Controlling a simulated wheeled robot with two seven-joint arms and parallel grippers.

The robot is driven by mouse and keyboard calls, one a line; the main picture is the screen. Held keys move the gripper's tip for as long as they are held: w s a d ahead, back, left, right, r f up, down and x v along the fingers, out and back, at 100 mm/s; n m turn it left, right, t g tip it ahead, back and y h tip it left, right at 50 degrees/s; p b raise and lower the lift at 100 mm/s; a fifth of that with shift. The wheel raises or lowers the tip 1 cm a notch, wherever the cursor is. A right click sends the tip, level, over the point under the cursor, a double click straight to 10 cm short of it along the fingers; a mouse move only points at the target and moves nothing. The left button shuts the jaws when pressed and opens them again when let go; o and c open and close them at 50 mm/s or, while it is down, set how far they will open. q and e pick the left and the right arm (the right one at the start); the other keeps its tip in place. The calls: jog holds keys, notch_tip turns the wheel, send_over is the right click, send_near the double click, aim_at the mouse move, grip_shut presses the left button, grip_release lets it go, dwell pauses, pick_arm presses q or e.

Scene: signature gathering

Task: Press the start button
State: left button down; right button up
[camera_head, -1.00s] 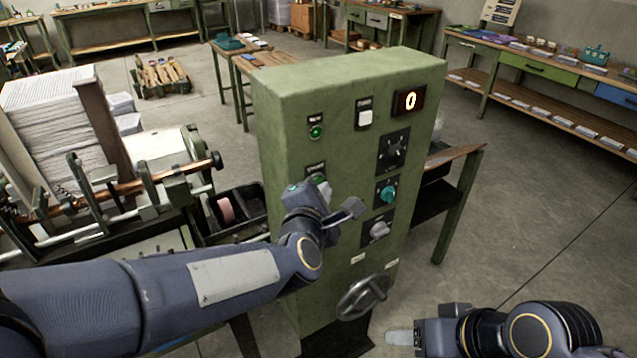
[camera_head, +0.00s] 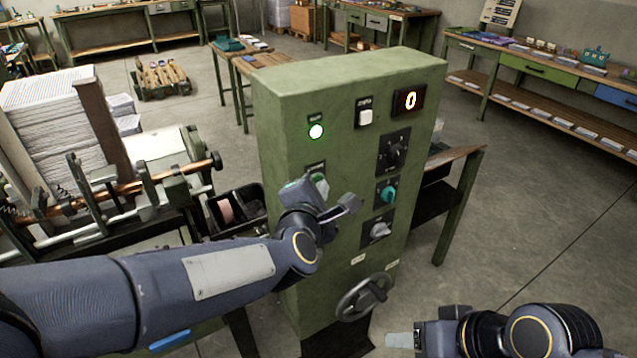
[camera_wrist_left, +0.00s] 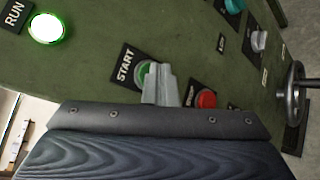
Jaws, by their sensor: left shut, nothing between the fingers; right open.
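A green control cabinet (camera_head: 275,115) stands in front of me. The green start button (camera_wrist_left: 144,74), beside its START label (camera_wrist_left: 126,67), shows in the wrist view, partly covered by my left gripper's fingertips (camera_wrist_left: 161,84). In the head view my left gripper (camera_head: 319,187) is at the cabinet's front face, over the start button. It is shut and empty, and its fingertips appear to touch the button. The RUN lamp (camera_head: 316,132) glows bright green; it also shows in the wrist view (camera_wrist_left: 46,28). My right gripper (camera_head: 400,340) is open and empty, low at the right.
A red stop button (camera_wrist_left: 206,99) is close to my left fingertips. The cabinet also carries a white button (camera_head: 366,117), a display (camera_head: 408,101) reading 0, a teal knob (camera_head: 388,195) and a handwheel (camera_head: 365,297). A machine with paper stacks (camera_head: 50,100) stands left. Floor right is clear.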

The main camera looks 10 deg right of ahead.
pick_arm(q)
jog(key=shift+s+d, duration=0.2)
jog(key=shift+s, duration=0.55)
jog(key=s, duration=0.1)
jog(key=s+d, duration=0.1)
jog(key=s, duration=0.1)
jog(key=s+p, duration=0.1)
jog(key=shift+s+d, duration=0.35)
jog(key=shift+a, duration=0.1)
dwell(0.6)
